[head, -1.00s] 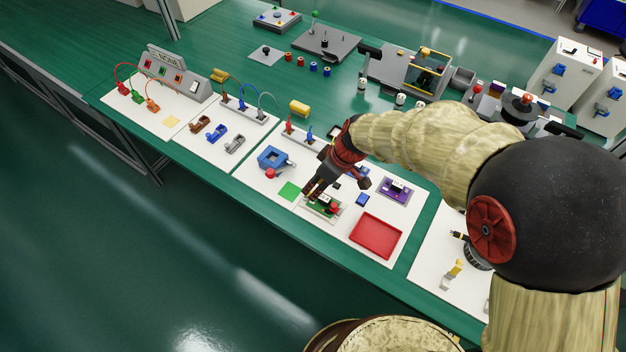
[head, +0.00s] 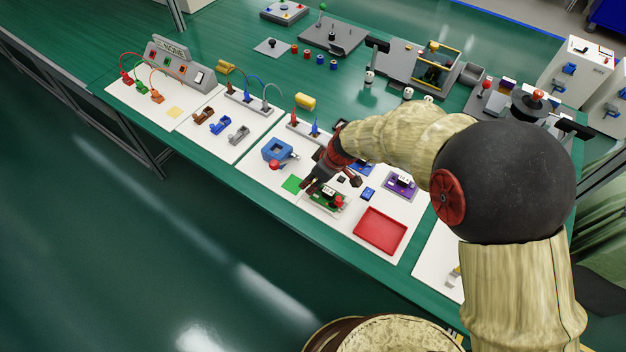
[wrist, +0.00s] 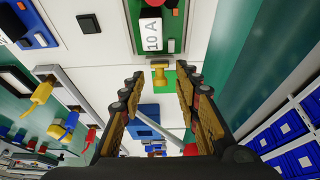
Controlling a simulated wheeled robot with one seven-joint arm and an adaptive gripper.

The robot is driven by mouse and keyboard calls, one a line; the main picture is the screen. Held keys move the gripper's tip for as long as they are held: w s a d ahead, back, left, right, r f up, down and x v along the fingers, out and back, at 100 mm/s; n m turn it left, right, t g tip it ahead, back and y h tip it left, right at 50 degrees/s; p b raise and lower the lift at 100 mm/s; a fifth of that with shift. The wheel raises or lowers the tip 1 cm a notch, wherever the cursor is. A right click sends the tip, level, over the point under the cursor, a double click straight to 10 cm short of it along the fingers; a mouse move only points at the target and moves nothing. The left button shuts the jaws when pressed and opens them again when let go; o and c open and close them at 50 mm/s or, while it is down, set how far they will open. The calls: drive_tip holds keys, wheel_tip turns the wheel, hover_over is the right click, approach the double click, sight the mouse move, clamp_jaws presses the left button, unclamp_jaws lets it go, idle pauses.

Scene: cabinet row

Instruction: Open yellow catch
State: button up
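The yellow catch (wrist: 160,74) is a small yellow piece at the near edge of the green board (wrist: 172,42) in the wrist view. The board carries a white block marked "10 A" (wrist: 151,32) and a red knob, which also shows in the head view (head: 339,201). My gripper (wrist: 158,88) is open, with its two fingers apart on either side of the catch in the picture. I cannot tell whether either finger touches it. In the head view my gripper (head: 313,184) is at the left end of the board, and the catch cannot be made out there.
A red tray (head: 380,231) lies right of the board. A blue vise-like block (head: 277,150) and a green square (head: 293,184) lie to the left. A purple-based device (head: 401,184) and a small blue block (head: 367,193) stand on the right.

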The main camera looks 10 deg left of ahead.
drive_tip(key=shift+c, duration=0.4)
drive_tip(key=c, duration=0.7)
clamp_jaws()
drive_tip(key=shift+r+p, duration=0.2)
drive_tip(key=shift+p, duration=0.35)
